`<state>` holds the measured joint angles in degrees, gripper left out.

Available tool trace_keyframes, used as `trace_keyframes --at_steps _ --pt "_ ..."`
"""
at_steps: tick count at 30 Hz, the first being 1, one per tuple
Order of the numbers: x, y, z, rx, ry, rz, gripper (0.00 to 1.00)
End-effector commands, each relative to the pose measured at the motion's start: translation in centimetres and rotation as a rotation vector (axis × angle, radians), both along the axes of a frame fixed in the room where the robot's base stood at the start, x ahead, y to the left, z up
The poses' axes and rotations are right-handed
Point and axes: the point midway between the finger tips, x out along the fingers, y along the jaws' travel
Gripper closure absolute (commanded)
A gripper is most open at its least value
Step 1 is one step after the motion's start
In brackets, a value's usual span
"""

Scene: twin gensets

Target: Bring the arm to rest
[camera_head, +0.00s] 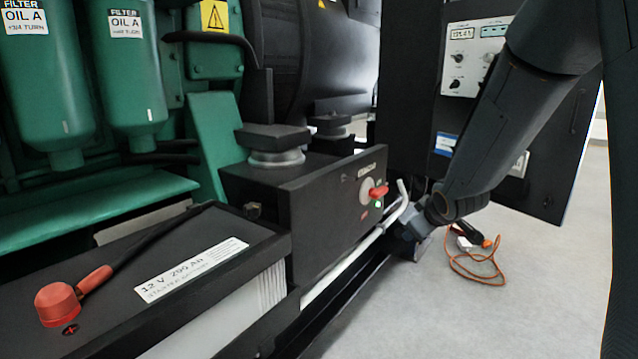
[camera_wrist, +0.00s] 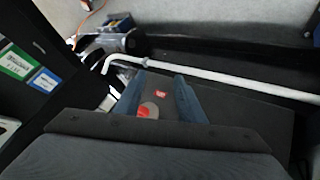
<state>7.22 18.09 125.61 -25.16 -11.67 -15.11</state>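My arm comes down from the upper right in the head view, and my gripper (camera_head: 412,226) is low beside the black switch box (camera_head: 325,205). The wrist view shows my gripper (camera_wrist: 158,82) with its two blue-grey fingers spread and nothing held between them. A red switch handle (camera_head: 378,192) sits on the box face, left of the gripper and apart from it in the head view. The red handle also shows between the fingers in the wrist view (camera_wrist: 148,110).
A white pipe (camera_head: 345,262) with a bent end runs close by the gripper. A battery (camera_head: 190,275) with a red terminal cap stands at left. A black control cabinet (camera_head: 400,110) is behind the arm. An orange cable (camera_head: 475,268) lies on the open grey floor at right.

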Motion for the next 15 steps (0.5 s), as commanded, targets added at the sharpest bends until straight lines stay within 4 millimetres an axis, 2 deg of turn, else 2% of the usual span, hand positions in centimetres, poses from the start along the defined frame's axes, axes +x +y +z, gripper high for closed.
trace_keyframes --at_steps 1,3,6,9,15 --pt "-3.5 0.8 -0.6 0.046 0.073 -0.071 0.64" --pt "-7.8 1.4 -1.7 0.104 0.170 -0.166 0.64" --pt "-12.9 2.4 -3.0 0.167 0.281 -0.273 0.64" --pt "-17.0 3.4 -3.8 0.214 0.367 -0.353 0.64" --pt "-23.9 5.1 -5.0 0.287 0.508 -0.478 0.64"
